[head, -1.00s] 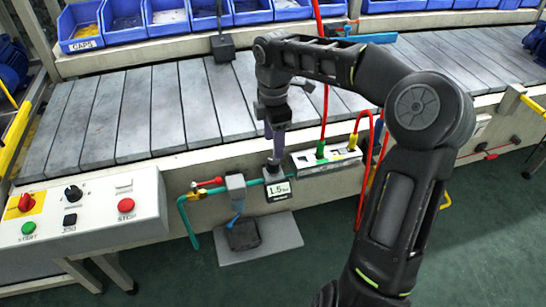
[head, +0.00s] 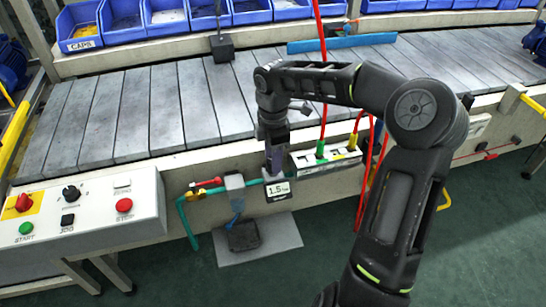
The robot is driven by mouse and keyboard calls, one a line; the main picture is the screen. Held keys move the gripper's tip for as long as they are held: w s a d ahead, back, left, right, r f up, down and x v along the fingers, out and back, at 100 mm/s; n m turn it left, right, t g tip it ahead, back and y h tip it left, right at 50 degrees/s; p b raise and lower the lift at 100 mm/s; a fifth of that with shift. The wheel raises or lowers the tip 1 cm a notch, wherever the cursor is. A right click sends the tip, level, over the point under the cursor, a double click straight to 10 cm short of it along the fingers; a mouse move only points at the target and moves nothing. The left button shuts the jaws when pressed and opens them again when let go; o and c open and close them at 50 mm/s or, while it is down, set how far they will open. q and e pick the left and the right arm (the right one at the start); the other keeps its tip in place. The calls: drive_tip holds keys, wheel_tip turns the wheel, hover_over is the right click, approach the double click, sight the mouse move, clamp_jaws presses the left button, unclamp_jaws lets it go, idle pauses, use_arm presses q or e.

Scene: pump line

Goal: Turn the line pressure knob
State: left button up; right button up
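The line pressure unit (head: 278,190) is a small grey box on the front rail of the line, with a display reading about 1.5. Its knob, which showed as a small dark cap on top earlier, is now hidden by my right gripper. My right gripper (head: 275,165) points straight down and its fingertips are at the top of the unit, where the knob sits. The fingers show almost edge-on, so their opening and any hold on the knob cannot be told. My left gripper is not in view.
A teal pipe with a red-handled valve (head: 207,183) runs left of the unit. A white socket block (head: 326,162) with green and yellow plugs and red hoses stands close on the right. A control panel (head: 95,212) is at left. The slatted conveyor (head: 150,110) lies behind.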

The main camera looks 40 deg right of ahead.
clamp_jaws()
